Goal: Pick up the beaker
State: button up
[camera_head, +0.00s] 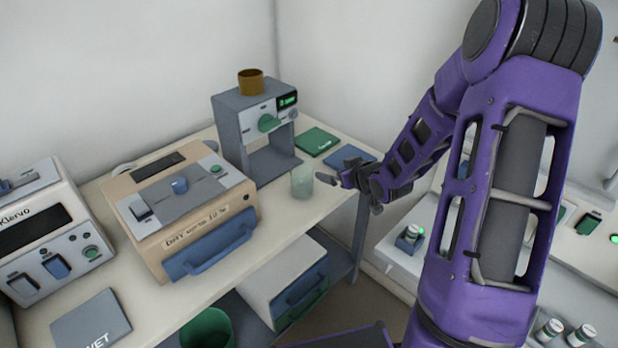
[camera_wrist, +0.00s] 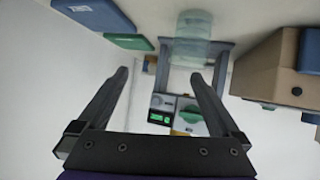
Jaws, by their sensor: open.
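The beaker (camera_head: 302,181) is a clear, pale green glass standing upright on the bench near its front edge, before the grey machine. My gripper (camera_head: 332,179) is just right of it in the head view, low over the bench, fingers pointing toward it. In the wrist view, which looks upside down, the beaker (camera_wrist: 190,42) lies ahead of the open fingers of my gripper (camera_wrist: 160,75), toward the right finger's side. Nothing is between the fingers. In the head view, the exact gap from the fingertips to the glass is hard to tell.
A grey machine (camera_head: 232,125) with a brown cup (camera_head: 251,82) on top stands behind the beaker. A tan furnace (camera_head: 150,205) with a blue handle is to the left. Green (camera_head: 317,141) and blue (camera_head: 349,157) pads lie right and behind. The beaker's immediate surroundings on the bench are clear.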

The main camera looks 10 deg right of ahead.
jog(key=s+a+y, duration=0.2)
jog(key=s, duration=0.2)
send_near(296, 172)
jog(key=shift+n, duration=0.3)
jog(key=x, duration=0.4)
jog(key=shift+w+d+f+b, duration=0.15)
jog(key=shift+w+f+b, duration=0.05)
jog(key=shift+f+b, duration=0.1)
jog(key=shift+x, duration=2.6)
jog(key=shift+r, duration=0.1)
jog(key=c, duration=1.2)
jog(key=shift+o, duration=0.2)
